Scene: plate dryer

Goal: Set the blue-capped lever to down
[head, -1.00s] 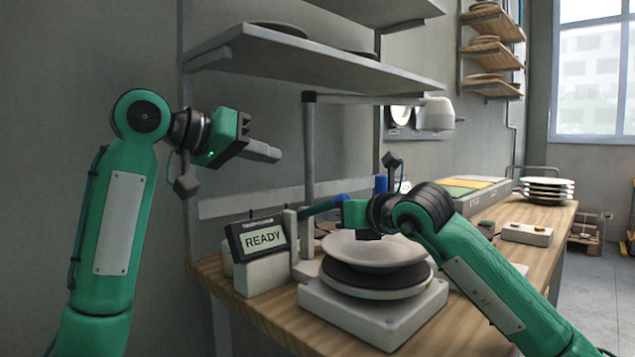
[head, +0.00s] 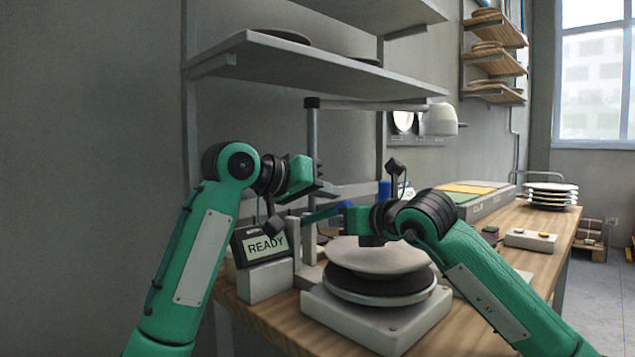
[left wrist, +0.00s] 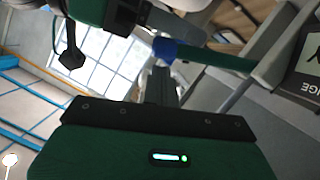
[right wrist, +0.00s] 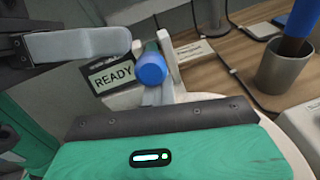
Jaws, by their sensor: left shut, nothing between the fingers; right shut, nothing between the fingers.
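The lever (head: 320,214) is a teal bar pivoted between pale posts beside the READY display; in the head view it slopes slightly up to the right. Its blue cap (right wrist: 150,68) faces the right wrist view and also shows in the left wrist view (left wrist: 165,49). My left gripper (head: 322,188) is shut and empty, just above the lever. Its grey finger (right wrist: 78,45) shows left of the cap in the right wrist view. My right gripper (head: 354,216) is shut and empty near the cap end; its fingertips (right wrist: 155,92) appear just below the cap. I cannot tell whether they touch it.
The READY display (head: 264,245) stands left of the lever. Stacked plates (head: 380,260) sit on a white base (head: 375,325) below my right gripper. A grey cup (right wrist: 285,72) holds a blue-handled item. A lamp (head: 440,120) and shelf (head: 320,70) hang above.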

